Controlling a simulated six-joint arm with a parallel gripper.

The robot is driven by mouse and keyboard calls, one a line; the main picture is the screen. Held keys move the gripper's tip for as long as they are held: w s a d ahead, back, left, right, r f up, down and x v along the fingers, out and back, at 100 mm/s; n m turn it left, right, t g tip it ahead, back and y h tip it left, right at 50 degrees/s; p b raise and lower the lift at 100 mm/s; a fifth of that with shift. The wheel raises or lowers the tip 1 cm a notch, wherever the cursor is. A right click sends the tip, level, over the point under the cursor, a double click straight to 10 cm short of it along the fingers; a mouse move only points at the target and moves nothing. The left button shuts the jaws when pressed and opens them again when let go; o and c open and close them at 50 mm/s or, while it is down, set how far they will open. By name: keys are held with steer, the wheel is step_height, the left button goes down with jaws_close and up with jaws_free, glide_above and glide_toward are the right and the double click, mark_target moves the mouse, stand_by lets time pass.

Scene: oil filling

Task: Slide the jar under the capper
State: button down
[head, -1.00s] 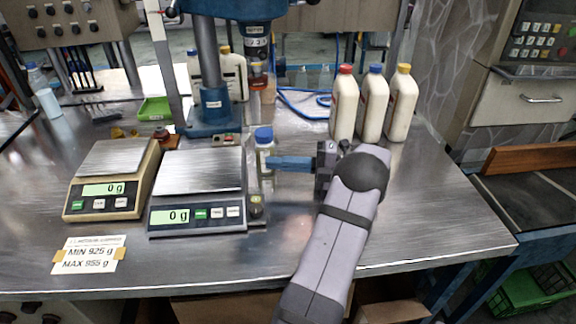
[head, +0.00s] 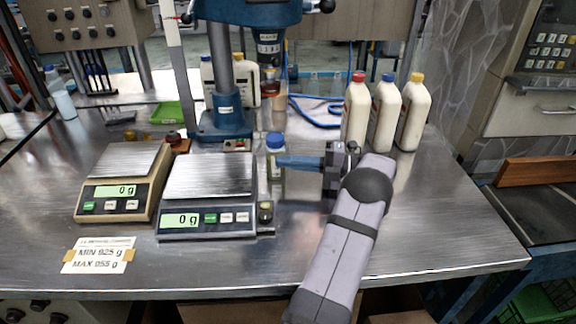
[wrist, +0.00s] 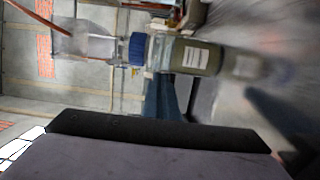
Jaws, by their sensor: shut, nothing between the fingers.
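A clear jar with a blue cap and a white label (head: 276,168) stands upright on the metal table, just right of the right-hand scale. It also shows lying sideways across the wrist view (wrist: 185,54). My gripper (head: 282,162) is shut and empty, with its blue fingers pointing left at the jar's right side. Whether the fingertips touch the jar I cannot tell. The capper (head: 269,48) is a blue press on a column behind the jar, with its head above and slightly left of the jar's position.
Two scales (head: 210,176) (head: 123,180) reading 0 g stand left of the jar. Three white bottles with red, blue and yellow caps (head: 384,115) stand at the back right. A green tray (head: 166,112) lies at the back left. The table's right front is clear.

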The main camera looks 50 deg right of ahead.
steer(key=w+d+b, duration=0.1)
steer(key=w, duration=0.1)
steer(key=w+d+b, duration=0.1)
steer(key=d, duration=0.1)
steer(key=shift+w+d+f+b, duration=0.2)
steer(key=shift+w+d+b, duration=0.1)
steer(key=shift+w, duration=0.1)
steer(key=shift+w+d+r, duration=0.15)
steer(key=shift+w+d, duration=0.2)
steer(key=shift+w, duration=0.1)
steer(key=shift+s+a+b, duration=0.1)
steer(key=shift+s+b, duration=0.05)
steer(key=shift+b, duration=0.35)
